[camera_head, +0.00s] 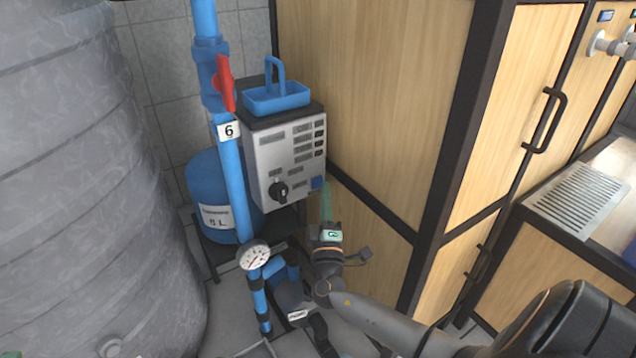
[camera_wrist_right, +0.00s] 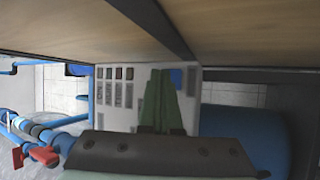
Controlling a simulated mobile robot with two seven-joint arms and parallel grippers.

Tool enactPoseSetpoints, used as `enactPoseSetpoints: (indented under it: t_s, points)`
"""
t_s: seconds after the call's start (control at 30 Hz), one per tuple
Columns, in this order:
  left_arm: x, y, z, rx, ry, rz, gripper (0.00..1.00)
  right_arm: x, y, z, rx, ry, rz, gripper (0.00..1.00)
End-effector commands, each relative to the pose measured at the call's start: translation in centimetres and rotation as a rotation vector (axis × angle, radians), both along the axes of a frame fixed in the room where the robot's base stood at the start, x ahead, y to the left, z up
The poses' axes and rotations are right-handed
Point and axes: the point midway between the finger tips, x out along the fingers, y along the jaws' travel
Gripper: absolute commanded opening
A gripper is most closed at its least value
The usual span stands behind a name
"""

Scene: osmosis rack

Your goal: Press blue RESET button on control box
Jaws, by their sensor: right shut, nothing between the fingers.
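The control box (camera_head: 284,160) is a grey-white panel with labels, a row of small dark buttons and a black knob (camera_head: 279,191). Its blue button (camera_head: 317,183) sits at the lower right corner of the face. My right gripper (camera_head: 326,188) is shut and empty, its green fingers pointing up just right of the blue button. In the right wrist view the control box (camera_wrist_right: 122,92) lies ahead, and the fingertips (camera_wrist_right: 163,72) are beside the blue button (camera_wrist_right: 176,77), partly in front of it. I cannot tell whether they touch.
A blue tray (camera_head: 277,97) with a handle stands on the box. A blue pipe (camera_head: 232,170) with a red valve handle (camera_head: 224,84) runs at its left. A wooden cabinet (camera_head: 375,90) stands close on the right, and a large grey tank (camera_head: 70,180) on the left.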

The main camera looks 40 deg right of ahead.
Motion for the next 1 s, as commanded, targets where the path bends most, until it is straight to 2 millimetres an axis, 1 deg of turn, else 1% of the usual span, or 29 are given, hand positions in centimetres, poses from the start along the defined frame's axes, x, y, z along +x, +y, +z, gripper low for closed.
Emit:
enactPoseSetpoints:
  t_s: [0.27,0.37,0.7,0.83,1.0]
  points:
    - [0.0,0.0,0.0,0.000,0.000,0.000,0.50,-0.1,0.0,0.0,0.000,0.000,0.000,0.00]
    - [0.0,0.0,0.2,0.000,0.000,0.000,0.50,-0.8,0.1,0.0,-0.001,0.001,0.000,0.00]
    - [0.0,0.0,0.7,0.001,0.000,0.001,0.50,-4.2,0.4,0.0,0.000,0.001,0.000,0.00]
    - [0.0,0.0,0.8,0.001,0.000,0.000,0.50,-4.9,0.5,0.0,0.000,0.000,0.000,0.00]
    - [0.0,0.0,0.8,0.001,0.000,0.000,0.50,-5.0,0.5,0.0,-0.001,-0.001,0.000,0.00]
